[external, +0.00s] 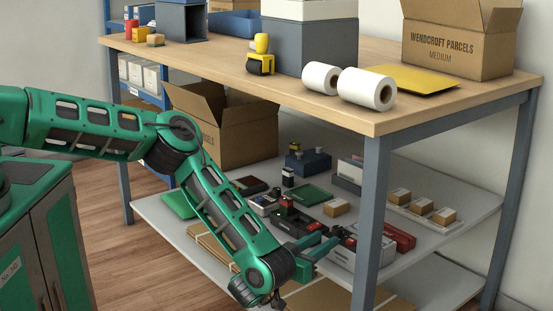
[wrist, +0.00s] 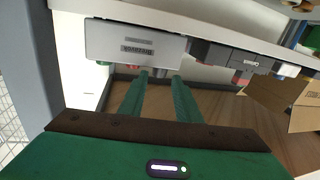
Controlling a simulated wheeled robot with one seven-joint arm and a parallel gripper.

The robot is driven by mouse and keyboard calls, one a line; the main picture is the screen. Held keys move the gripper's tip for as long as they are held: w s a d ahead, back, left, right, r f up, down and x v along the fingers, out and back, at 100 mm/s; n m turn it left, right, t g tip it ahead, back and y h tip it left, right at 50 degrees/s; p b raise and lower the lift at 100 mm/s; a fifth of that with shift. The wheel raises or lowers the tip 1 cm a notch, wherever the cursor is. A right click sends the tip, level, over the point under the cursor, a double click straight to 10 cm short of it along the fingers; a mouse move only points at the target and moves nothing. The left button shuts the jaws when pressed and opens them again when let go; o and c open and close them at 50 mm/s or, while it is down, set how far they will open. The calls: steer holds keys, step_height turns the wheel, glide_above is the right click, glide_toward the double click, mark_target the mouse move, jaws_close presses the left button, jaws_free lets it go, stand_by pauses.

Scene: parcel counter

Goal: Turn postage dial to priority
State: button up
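I cannot make out a postage dial in either view. In the external view my gripper (external: 323,243) is low at the front edge of the lower shelf, beside a grey-white box-like unit (external: 341,257) that may be the postage machine. In the wrist view my gripper (wrist: 160,75) has two green fingers, apart with nothing visible between them. Their tips are close to the lower edge of a grey panel (wrist: 134,42) with a small printed label. Whether they touch it I cannot tell. Small red bits show under the panel, mostly hidden.
The lower shelf (external: 470,215) holds several stampers, pads and small boxes (external: 422,206). A red stapler-like item (external: 396,237) lies near the unit. The table leg (external: 370,220) stands just right of my gripper. The tabletop (external: 300,105) is above it, with an open carton (external: 455,42) and paper rolls (external: 367,88).

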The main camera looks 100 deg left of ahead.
mark_target(335, 232)
steer(key=shift+w+a+r, duration=0.3)
steer(key=shift+w+a, duration=0.45)
steer(key=shift+a, duration=0.1)
steer(key=shift+x, duration=1.15)
steer(key=shift+s+f, duration=0.1)
steer(key=shift+f, duration=0.05)
jaws_close()
